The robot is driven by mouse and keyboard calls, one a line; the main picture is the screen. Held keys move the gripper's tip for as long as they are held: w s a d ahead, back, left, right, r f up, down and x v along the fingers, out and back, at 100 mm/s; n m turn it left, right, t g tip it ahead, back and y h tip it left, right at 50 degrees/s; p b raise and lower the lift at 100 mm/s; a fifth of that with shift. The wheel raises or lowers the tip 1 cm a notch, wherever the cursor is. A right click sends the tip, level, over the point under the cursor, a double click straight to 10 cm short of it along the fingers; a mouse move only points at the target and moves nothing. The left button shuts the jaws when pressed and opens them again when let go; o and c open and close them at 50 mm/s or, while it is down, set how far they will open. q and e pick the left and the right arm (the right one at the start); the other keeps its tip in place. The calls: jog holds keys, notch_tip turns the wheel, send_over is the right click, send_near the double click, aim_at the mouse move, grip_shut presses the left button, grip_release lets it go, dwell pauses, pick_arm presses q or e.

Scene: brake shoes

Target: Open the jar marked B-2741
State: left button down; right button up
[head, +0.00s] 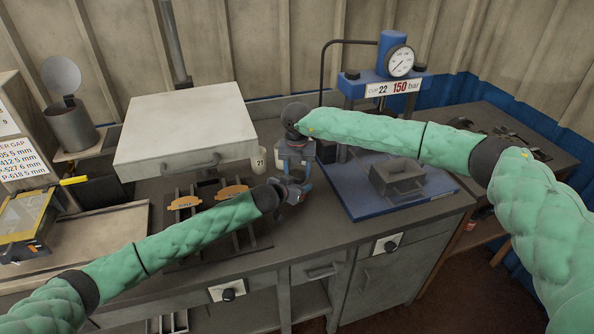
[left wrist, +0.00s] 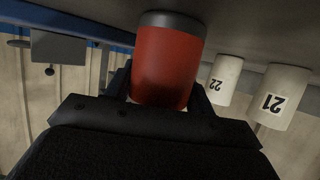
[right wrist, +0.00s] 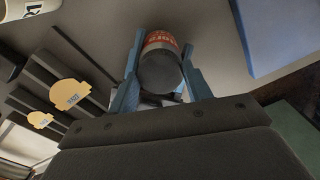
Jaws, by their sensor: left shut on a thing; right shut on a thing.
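A red jar with a dark end (left wrist: 167,65) is between the fingers of my left gripper (left wrist: 160,88), which is shut on its body from the side. In the right wrist view the jar's dark round lid (right wrist: 160,72) faces the camera, with a red, white-lettered label (right wrist: 160,40) beyond it. My right gripper (right wrist: 160,65) is shut on the lid from above. In the head view the left gripper (head: 297,180) is just below the right gripper (head: 295,158), and the two hide most of the jar. I cannot read B-2741 on it.
White cups numbered 21 (left wrist: 280,95) and 22 (left wrist: 224,80) stand close to the jar. A blue press (head: 385,85) with a gauge stands to the right.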

jog(key=shift+w+d, duration=0.1)
jog(key=o, duration=1.1)
jog(key=shift+r, duration=0.1)
